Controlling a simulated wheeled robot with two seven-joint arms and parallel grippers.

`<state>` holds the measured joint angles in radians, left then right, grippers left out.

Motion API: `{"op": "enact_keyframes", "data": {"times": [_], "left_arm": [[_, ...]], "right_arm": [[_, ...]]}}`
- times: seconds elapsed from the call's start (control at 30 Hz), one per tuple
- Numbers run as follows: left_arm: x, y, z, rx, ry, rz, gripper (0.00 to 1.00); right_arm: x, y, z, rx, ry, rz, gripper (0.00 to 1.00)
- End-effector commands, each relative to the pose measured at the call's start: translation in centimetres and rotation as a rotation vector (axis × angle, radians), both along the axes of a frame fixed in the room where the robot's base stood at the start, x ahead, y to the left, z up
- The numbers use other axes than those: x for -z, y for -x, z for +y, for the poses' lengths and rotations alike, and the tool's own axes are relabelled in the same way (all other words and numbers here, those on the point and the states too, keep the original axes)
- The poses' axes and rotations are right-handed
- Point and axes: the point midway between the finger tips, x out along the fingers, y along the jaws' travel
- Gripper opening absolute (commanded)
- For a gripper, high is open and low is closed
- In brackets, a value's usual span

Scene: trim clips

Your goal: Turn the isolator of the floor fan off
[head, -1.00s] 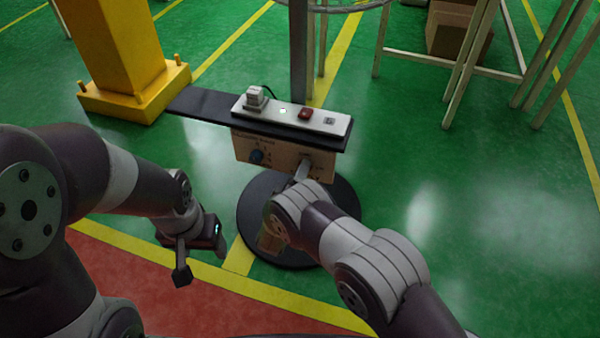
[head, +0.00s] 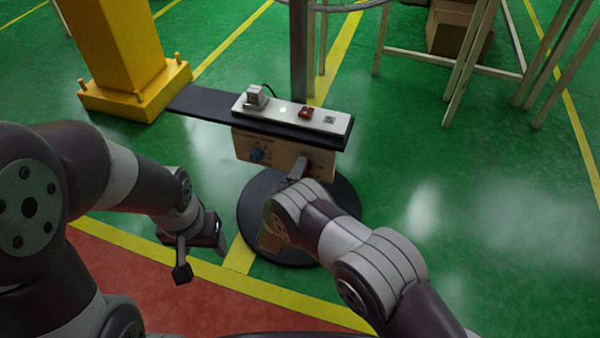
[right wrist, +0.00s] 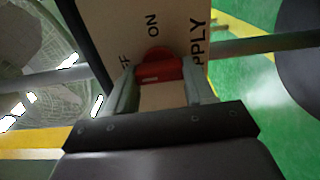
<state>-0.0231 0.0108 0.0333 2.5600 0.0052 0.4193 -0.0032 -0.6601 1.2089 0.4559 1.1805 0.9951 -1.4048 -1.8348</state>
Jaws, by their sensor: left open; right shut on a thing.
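The isolator's red handle (right wrist: 160,68) is between the two fingers of my right gripper (right wrist: 162,88) in the right wrist view. The word ON is just above it, part of OFF is at its left and part of SUPPLY at its right. In the head view my right gripper (head: 298,170) is at the right part of the pale isolator panel (head: 277,150), mostly hiding the handle. My left gripper (head: 203,255) is open and empty, left of the round base (head: 345,205).
A yellow post (head: 115,45) stands at left. Wooden frames (head: 465,75) stand at back right. The green floor at right is clear.

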Motion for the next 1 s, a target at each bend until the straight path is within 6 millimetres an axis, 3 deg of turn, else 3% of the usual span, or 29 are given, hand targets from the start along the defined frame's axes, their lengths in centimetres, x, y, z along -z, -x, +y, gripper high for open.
{"op": "enact_keyframes", "data": {"times": [0.2, 0.23, 0.3, 0.67, 1.0], "left_arm": [[0.0, 0.0, 0.0, 0.000, 0.000, 0.000, 0.65], [0.0, 0.0, 0.0, 0.000, 0.000, 0.000, 0.65], [0.0, 0.0, 0.0, 0.000, 0.000, 0.000, 0.65], [-0.5, 0.0, 0.0, 0.000, 0.000, 0.000, 0.65], [-3.2, 0.0, 0.0, 0.000, 0.000, 0.000, 0.65]], "right_arm": [[-0.6, -0.3, 0.1, 0.001, -0.005, -0.012, 0.23], [-0.6, -0.3, 0.1, 0.001, -0.005, -0.012, 0.60], [-0.6, -0.3, 0.1, 0.001, -0.005, -0.012, 0.79], [-0.4, 0.7, 0.4, -0.003, -0.001, -0.003, 0.79], [-0.6, 8.8, 3.1, -0.004, -0.002, -0.005, 0.79]]}}
